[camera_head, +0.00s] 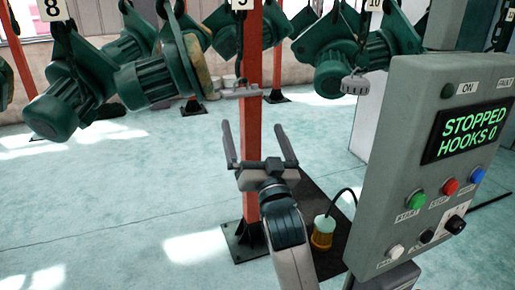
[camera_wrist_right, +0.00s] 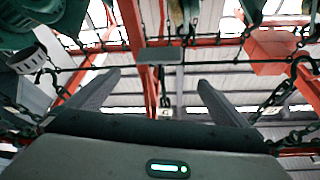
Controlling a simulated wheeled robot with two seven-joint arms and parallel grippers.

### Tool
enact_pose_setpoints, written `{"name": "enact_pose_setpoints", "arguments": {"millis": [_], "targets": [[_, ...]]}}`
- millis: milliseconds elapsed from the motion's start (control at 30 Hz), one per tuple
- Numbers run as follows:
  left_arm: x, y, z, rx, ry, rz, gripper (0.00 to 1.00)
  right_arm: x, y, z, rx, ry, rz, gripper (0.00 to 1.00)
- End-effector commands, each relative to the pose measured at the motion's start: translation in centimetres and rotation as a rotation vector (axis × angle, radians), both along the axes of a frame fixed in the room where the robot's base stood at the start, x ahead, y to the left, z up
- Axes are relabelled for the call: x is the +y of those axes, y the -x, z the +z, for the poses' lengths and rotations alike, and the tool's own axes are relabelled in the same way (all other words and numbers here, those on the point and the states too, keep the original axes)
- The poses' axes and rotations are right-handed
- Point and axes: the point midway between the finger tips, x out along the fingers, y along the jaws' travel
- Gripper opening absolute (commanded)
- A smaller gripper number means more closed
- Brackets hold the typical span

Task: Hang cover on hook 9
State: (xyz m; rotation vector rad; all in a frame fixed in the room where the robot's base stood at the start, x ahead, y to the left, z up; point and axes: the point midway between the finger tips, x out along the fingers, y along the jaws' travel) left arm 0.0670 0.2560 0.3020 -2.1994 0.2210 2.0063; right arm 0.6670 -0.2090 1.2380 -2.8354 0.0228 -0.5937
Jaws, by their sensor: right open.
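My right gripper (camera_head: 254,125) is raised in front of the red post, open with nothing between its fingers. A small flat grey piece (camera_head: 238,91), which may be the cover, hangs just above the fingertips, under the partly cut-off label that looks like 9 (camera_head: 242,4). In the right wrist view a grey plate (camera_wrist_right: 160,56) shows beyond and between the open fingers (camera_wrist_right: 158,82), apart from them. Hook 9 itself is not clear. My left gripper is not in view.
Green motor units (camera_head: 150,80) hang left, near label 8 (camera_head: 53,9), and right, under label 10 (camera_head: 375,4). A grey slotted piece (camera_head: 355,85) hangs at right. The red post (camera_head: 252,190) stands behind my gripper. A control box (camera_head: 400,150) reads "STOPPED HOOKS 0".

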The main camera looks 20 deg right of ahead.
Motion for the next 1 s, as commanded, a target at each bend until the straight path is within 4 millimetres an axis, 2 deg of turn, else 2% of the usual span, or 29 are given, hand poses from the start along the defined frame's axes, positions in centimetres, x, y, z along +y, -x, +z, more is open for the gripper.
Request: {"name": "enact_pose_setpoints", "arguments": {"millis": [100, 333, 833, 933, 1000], "targets": [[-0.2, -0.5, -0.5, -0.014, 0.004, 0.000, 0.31, 0.1, 1.4, -0.7, -0.001, 0.000, 0.000, 1.00], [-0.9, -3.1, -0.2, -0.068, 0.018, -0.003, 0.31, 0.2, 2.4, -1.0, -0.001, 0.000, 0.000, 1.00], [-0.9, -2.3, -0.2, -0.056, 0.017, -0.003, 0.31, 0.2, 2.3, -1.2, 0.004, 0.002, 0.000, 1.00], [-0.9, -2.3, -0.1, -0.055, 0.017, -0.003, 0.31, 0.4, 1.6, -2.2, 0.027, 0.009, 0.002, 1.00], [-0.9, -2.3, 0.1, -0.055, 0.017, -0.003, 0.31, 0.6, 0.9, -3.7, 0.057, 0.019, 0.005, 1.00]]}}
